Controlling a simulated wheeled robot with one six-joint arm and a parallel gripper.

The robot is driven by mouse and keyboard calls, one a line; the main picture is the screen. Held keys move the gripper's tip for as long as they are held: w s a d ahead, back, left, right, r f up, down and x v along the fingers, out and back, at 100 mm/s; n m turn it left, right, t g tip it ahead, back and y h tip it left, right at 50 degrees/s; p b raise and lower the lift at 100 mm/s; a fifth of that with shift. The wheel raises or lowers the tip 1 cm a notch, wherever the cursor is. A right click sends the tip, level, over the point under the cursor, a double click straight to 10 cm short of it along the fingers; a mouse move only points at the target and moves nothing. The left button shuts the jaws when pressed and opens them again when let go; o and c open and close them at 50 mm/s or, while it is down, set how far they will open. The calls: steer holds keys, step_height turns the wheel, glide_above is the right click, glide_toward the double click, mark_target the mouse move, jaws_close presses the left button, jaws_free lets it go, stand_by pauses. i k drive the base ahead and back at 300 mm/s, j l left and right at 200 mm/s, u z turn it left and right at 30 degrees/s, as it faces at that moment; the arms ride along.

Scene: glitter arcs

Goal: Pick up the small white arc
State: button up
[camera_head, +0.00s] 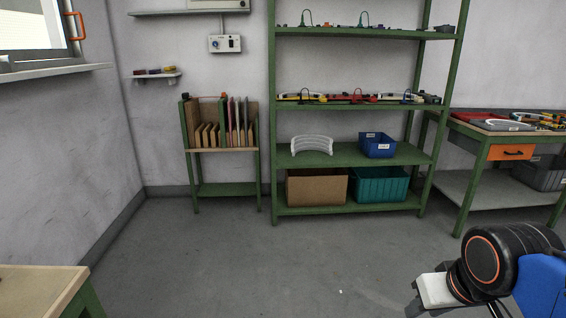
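A white arc (312,145), curved and ribbed, stands on the green rack's second shelf from the bottom, left of a blue bin. Another pale curved piece (506,125) lies on the workbench at the right; I cannot tell its exact shape. My arm shows at the lower right, with a black joint, a blue link and a white block. The part at its end (416,307) is cut off by the bottom edge, and no fingertips show. It is far from both arcs, nearer the camera.
The green rack (273,170) also holds a blue bin (378,145), a cardboard box (317,187) and a teal crate (379,185). A workbench (480,133) with an orange drawer is at right. A table corner (40,288) is lower left. The middle floor is clear.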

mark_target(502, 124)
steer(key=i, duration=1.2)
steer(key=i+u, duration=0.1)
steer(key=i, duration=1.1)
steer(key=l+z, duration=0.1)
steer(key=z, duration=1.7)
